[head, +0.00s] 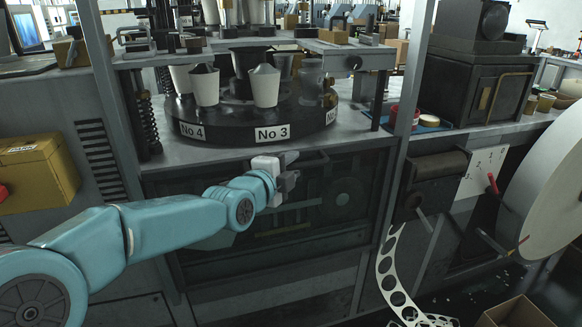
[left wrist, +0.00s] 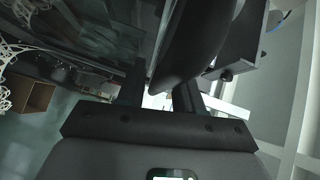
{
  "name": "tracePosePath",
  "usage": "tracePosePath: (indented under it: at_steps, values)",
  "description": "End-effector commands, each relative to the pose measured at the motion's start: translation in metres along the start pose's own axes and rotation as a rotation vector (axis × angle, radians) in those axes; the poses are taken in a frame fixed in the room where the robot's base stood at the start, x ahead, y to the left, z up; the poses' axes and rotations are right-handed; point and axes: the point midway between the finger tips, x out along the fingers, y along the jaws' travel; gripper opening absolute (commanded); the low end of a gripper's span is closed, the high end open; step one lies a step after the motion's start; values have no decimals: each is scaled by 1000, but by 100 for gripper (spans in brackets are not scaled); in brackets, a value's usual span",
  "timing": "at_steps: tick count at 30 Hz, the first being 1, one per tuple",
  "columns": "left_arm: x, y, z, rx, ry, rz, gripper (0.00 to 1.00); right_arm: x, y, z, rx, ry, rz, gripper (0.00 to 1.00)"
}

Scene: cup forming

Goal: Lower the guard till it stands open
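The guard (head: 325,225) looks like a dark see-through panel in a grey frame. It hangs low across the front of the machine, below the turntable, and the opening above it is clear. My left gripper (head: 289,170) is in front of the guard's upper part, just under the No 3 label. Its two fingers stand apart with a gap between them, which also shows in the left wrist view (left wrist: 160,95). I see nothing held between them. Whether a finger touches the guard I cannot tell. My right gripper is not in view.
The round black turntable (head: 240,132) carries several white cups just above my gripper. Grey posts flank the opening. At the right are a large white paper reel (head: 550,185) and a punched paper strip (head: 390,275). A yellow box (head: 38,172) is at the left.

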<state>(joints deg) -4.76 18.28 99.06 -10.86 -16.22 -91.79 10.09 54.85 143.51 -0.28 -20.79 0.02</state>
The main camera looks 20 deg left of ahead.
Motion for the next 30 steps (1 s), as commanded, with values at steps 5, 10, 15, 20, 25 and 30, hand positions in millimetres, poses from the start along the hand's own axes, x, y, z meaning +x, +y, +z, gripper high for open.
tracePosePath:
  at_steps: [5,10,15,20,25,30]
  values:
    - [0,1,-1,1,2,2,41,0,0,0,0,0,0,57]
    - [-3,0,-2,2,3,2,41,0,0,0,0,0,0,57]
    - [-28,0,-2,2,3,1,41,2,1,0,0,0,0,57]
    - [-71,-1,-1,1,2,-1,41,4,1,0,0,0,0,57]
    - [-116,0,-1,1,2,-1,41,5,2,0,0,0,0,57]
    - [-147,0,-1,2,1,0,41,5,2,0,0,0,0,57]
